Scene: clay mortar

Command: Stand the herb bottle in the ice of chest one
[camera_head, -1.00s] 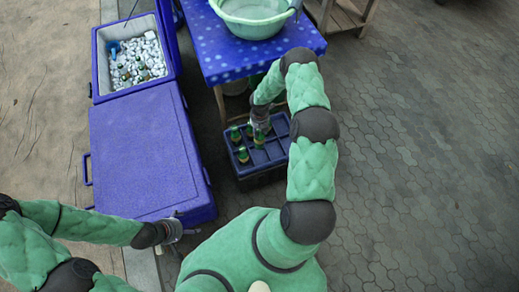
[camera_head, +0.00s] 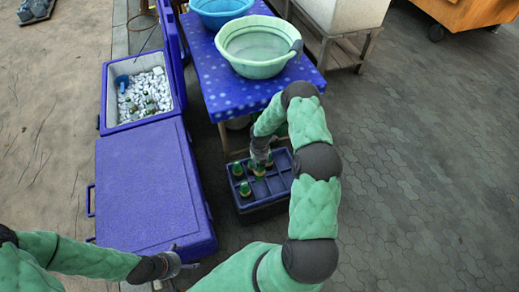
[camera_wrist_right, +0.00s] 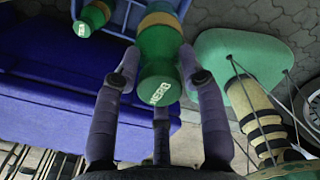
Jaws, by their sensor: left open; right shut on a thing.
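My right gripper (camera_head: 261,155) is at the dark blue divided crate (camera_head: 288,183), shut on a green bottle with an orange band (camera_wrist_right: 160,55). Whether this bottle's base is still inside a compartment I cannot tell. Two other green-capped bottles stand in the crate's left part; one, the front one (camera_head: 245,189), is nearer me. One also shows in the wrist view (camera_wrist_right: 92,18). An open blue chest (camera_head: 104,95) holds white ice (camera_head: 146,92) with several bottles in it; no chest number is legible. My left gripper (camera_head: 174,262) is open and empty beside the closed blue lid.
A closed blue chest (camera_head: 150,185) stands in front of the open one, left of the crate. A blue spotted table (camera_head: 228,82) behind the crate carries a pale green basin (camera_head: 258,45) and a blue basin (camera_head: 218,8). Paved floor at right is clear.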

